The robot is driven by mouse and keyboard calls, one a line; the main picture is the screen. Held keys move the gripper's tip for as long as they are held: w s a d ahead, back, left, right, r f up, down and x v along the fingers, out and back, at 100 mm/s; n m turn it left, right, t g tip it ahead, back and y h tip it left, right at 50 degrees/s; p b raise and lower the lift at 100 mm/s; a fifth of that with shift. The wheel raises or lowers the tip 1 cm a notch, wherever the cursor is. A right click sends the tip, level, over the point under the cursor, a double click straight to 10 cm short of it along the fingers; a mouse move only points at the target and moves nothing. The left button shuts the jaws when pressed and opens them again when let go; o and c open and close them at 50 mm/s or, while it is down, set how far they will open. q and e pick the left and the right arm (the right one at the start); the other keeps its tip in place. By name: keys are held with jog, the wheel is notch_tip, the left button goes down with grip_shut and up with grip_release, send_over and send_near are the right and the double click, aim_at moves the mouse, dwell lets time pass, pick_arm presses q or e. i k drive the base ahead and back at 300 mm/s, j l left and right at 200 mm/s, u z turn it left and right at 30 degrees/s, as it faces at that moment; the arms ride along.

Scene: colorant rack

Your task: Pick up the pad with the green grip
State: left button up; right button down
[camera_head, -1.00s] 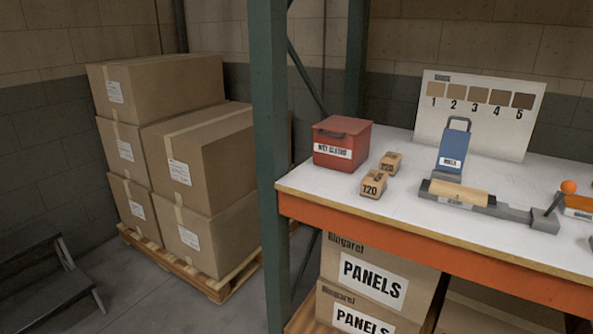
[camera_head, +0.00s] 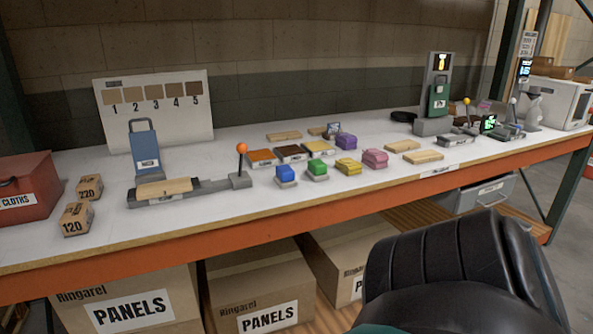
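The pad with the green grip (camera_head: 317,169) stands on the white shelf top, near its front edge. A pad with a blue grip (camera_head: 286,175) is just left of it and a pad with a yellow grip (camera_head: 347,166) just right of it. Pads with pink (camera_head: 375,158) and purple (camera_head: 346,142) grips stand further right and behind. Neither of my grippers is in view.
The shelf has an orange front edge (camera_head: 270,228). A wooden piece lies in a grey holder with an orange-knobbed lever (camera_head: 242,162) to the left. A red box (camera_head: 25,195) is at far left. A black padded seat-like shape (camera_head: 450,270) blocks the lower right foreground.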

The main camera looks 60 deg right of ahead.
aim_at(317, 169)
jog(key=z, duration=2.15)
